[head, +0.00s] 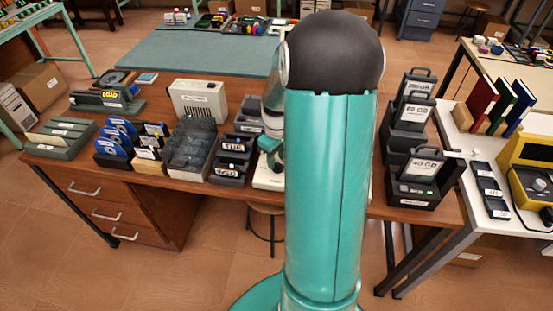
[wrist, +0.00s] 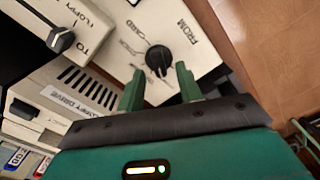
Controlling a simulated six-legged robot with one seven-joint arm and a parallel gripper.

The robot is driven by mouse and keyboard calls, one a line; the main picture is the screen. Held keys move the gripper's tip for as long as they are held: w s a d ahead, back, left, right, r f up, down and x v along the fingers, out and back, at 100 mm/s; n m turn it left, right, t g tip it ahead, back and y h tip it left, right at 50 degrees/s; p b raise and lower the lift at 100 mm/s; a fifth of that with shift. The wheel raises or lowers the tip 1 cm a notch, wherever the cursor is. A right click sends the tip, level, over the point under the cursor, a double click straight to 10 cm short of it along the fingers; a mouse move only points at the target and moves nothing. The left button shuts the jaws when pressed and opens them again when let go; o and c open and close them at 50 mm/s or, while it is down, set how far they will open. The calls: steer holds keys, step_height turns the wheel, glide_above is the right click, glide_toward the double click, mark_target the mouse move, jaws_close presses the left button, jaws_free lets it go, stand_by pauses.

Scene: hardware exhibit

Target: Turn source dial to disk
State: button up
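The source dial (wrist: 158,58) is a black round knob on a cream panel marked FROM in the wrist view. CARD is readable beside it; other labels there are blurred or cut off by a finger. My gripper (wrist: 159,70) has its two green fingers apart, with the knob between and just beyond the tips. I cannot tell whether either finger touches it. A second dial (wrist: 61,40), marked TO and FLOPPY, sits on another cream panel at upper left. In the head view my arm hides most of this area.
In the wrist view a unit labelled as a floppy drive (wrist: 70,100) lies left of my gripper.

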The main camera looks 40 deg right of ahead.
steer(key=shift+f, duration=0.65)
jaws_close()
